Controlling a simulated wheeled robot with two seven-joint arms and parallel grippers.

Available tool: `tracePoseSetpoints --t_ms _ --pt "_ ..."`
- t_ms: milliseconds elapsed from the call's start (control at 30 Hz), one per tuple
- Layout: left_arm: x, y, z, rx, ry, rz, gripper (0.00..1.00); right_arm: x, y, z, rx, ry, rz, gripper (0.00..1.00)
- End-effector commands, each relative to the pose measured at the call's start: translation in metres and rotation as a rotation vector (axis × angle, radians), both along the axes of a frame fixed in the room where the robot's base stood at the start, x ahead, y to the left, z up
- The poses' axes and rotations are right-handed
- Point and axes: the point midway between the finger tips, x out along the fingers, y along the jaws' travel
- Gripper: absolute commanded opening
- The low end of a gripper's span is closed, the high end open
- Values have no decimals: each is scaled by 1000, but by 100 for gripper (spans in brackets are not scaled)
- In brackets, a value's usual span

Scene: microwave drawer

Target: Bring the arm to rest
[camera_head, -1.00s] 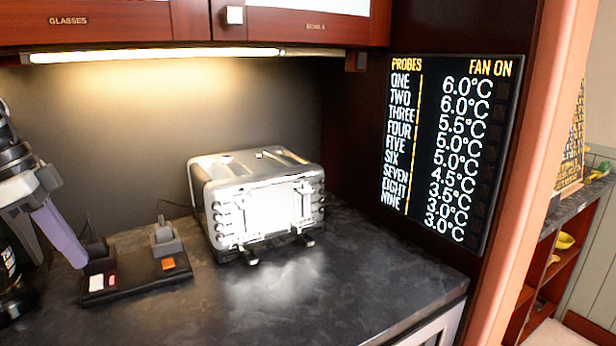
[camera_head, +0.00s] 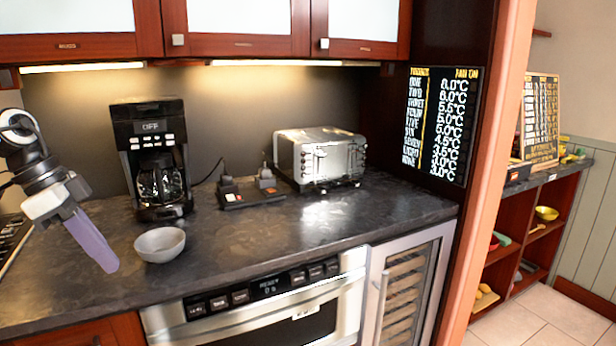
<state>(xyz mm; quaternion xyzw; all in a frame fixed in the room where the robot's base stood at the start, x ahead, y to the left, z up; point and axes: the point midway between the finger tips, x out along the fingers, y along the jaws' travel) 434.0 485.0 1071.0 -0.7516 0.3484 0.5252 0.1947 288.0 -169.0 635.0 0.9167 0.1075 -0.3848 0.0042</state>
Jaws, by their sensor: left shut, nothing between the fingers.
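My left gripper (camera_head: 92,240) hangs at the left of the view, above the counter's left part, with its purple fingers pointing down and to the right. The fingers are together and hold nothing. It is left of a grey bowl (camera_head: 160,246) and apart from it in the picture. The microwave drawer (camera_head: 265,312) is under the counter, and its front looks shut. My right gripper is not in view.
The dark counter (camera_head: 300,222) holds a black coffee maker (camera_head: 152,160), a small black socket block (camera_head: 248,194) and a silver toaster (camera_head: 322,158). A glass-fronted cooler (camera_head: 405,290) is at the lower right. Open shelves (camera_head: 515,245) stand beyond the pillar.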

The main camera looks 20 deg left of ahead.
Motion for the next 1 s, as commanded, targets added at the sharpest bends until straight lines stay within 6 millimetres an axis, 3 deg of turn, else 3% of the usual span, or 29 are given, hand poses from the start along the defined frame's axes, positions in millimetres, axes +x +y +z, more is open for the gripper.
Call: tracePoseSetpoints --t_ms 133,367,667,867,1000 --pt "7 -13 -38 -111 -82 -48 0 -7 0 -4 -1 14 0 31" --pt "16 -40 -99 -280 -257 -89 0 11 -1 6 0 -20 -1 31" --pt "17 -94 -212 -467 -630 66 0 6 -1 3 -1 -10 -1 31" --pt "-7 -132 -292 -421 -760 308 0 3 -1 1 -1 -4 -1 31" --pt "-39 -168 -348 -337 -732 475 0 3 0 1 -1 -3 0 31"
